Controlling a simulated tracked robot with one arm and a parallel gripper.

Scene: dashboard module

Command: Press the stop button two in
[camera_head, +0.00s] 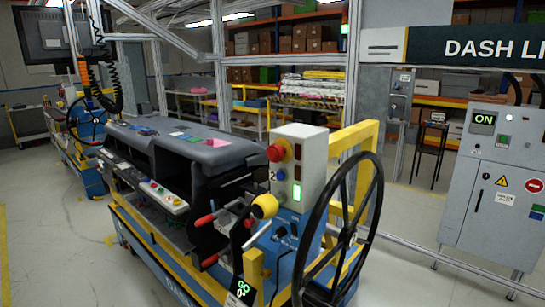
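A red mushroom-shaped button (275,152) on a yellow collar sits on the left face of a light grey control box (313,150). I cannot tell from here how far in the button is. A small blue button (281,175) is below it, beside a "2" label (272,175). A green lit panel (297,193) glows on the box's right face, under a dark slot. My gripper is not in view, and nothing touches the red button.
A large black handwheel (372,217) stands right of the box. A yellow-knobbed lever (265,206) and red-handled levers (205,221) stand in front. A dark dashboard (180,145) lies on the cart behind. A grey cabinet (492,190) with an "ON" display stands at right. Floor is open at left.

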